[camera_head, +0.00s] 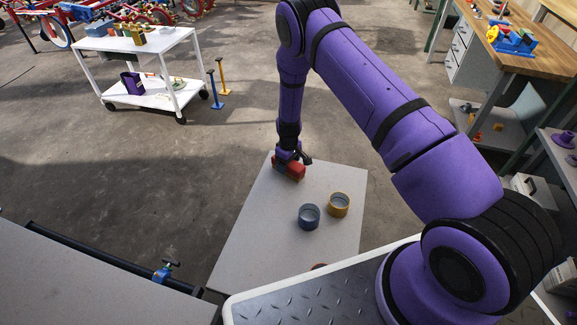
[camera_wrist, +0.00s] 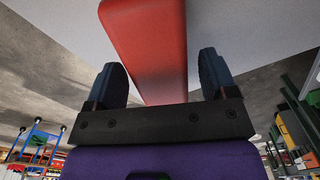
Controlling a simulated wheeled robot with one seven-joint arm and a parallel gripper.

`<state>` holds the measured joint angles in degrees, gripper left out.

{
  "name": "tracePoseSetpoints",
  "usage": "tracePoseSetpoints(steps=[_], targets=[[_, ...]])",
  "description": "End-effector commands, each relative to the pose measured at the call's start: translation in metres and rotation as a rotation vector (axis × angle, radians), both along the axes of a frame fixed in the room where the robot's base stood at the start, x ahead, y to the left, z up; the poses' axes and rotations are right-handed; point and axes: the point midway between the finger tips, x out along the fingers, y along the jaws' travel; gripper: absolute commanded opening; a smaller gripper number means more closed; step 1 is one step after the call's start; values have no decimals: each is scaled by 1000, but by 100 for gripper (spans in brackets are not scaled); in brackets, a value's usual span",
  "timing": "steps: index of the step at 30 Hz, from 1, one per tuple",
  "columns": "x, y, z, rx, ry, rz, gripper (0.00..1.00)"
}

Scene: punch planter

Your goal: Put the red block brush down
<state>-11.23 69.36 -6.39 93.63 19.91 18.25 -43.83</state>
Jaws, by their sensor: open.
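The red block brush (camera_head: 290,169) is at the far end of the grey table (camera_head: 262,225). It looks to be resting on the tabletop, though its underside is hidden. My gripper (camera_head: 293,157) is right at the brush, at the end of my purple arm. In the wrist view, the red block brush (camera_wrist: 150,40) runs between the two dark fingers of my gripper (camera_wrist: 160,78). The fingers are apart, with a visible gap on each side of the block.
A white cart (camera_head: 140,45) stands at the upper left. A wooden workbench (camera_head: 540,50) is at the upper right. The table's left part is clear.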

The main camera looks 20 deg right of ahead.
Motion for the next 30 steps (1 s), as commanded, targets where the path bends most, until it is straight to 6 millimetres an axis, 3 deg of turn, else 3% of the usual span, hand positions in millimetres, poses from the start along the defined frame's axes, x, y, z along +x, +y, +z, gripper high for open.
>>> tracePoseSetpoints(steps=[12,18,26,30], targets=[[1,0,80,1,-3,-1,78],[1,0,99,0,-2,-1,78],[1,0,106,1,-3,-4,78],[3,-1,133,9,-18,-20,78]])
